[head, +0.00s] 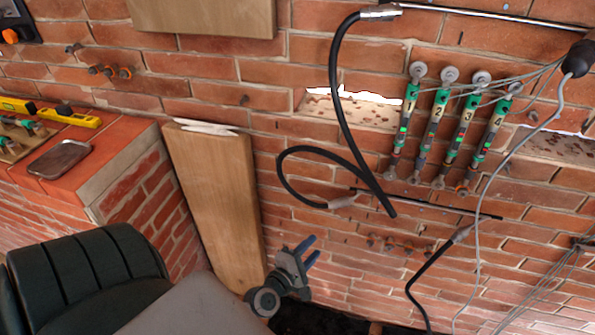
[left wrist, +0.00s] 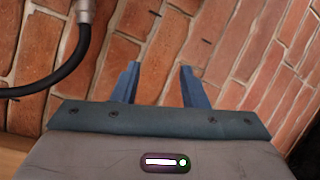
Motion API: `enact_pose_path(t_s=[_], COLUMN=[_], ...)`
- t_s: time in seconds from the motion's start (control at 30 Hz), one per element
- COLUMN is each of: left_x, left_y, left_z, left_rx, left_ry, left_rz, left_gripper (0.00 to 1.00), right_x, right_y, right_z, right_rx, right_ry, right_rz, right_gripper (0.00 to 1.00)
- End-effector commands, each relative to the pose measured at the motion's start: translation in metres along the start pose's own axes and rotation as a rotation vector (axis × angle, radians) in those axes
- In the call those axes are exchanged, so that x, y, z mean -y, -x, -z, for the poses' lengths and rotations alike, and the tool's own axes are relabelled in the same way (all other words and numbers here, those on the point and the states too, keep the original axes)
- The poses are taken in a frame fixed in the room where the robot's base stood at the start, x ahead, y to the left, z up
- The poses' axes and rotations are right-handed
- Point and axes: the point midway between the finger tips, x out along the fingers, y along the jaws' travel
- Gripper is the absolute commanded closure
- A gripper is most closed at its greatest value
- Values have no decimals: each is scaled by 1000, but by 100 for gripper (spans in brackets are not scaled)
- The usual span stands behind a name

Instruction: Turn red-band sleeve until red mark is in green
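Several slim rods with green sections and number labels hang side by side on the brick wall at the upper right in the head view. Rod 1 (head: 403,125) is leftmost, then rod 2 (head: 433,125), rod 3 (head: 461,130) and rod 4 (head: 486,138). Small red and bright green spots show on some of them; which sleeve has the red band is too small to tell. My left gripper (head: 311,250) is open and empty, well below and left of the rods. In the left wrist view its two blue fingers (left wrist: 160,82) stand apart before bare bricks. My right gripper is out of view.
A black hose (head: 342,100) loops down the wall left of the rods. Thin grey cables (head: 500,175) hang at the right. A wooden plank (head: 215,190) leans near my left arm. A brick ledge (head: 105,150) holds a yellow level (head: 75,118) and a tray.

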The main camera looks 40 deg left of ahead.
Motion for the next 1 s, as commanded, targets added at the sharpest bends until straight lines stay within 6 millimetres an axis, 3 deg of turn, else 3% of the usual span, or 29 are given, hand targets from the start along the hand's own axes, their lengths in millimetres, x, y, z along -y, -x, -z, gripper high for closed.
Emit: enact_pose_path(t_s=[0.23, 0.73, 0.87, 1.0], left_x=[16, 19, 42, 94], left_y=[1, 1, 7, 26], left_z=[7, 7, -2, -12], left_rx=[-10, -6, 53, 185], left_ry=[-75, -96, -258, -602], left_rz=[41, 52, 143, 340], left_gripper=[60, 60, 60, 60], right_x=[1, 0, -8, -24], right_y=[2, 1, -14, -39], right_z=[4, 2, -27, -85], right_rx=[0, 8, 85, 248], right_ry=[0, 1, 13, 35], right_rz=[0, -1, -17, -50], right_gripper=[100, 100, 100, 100])
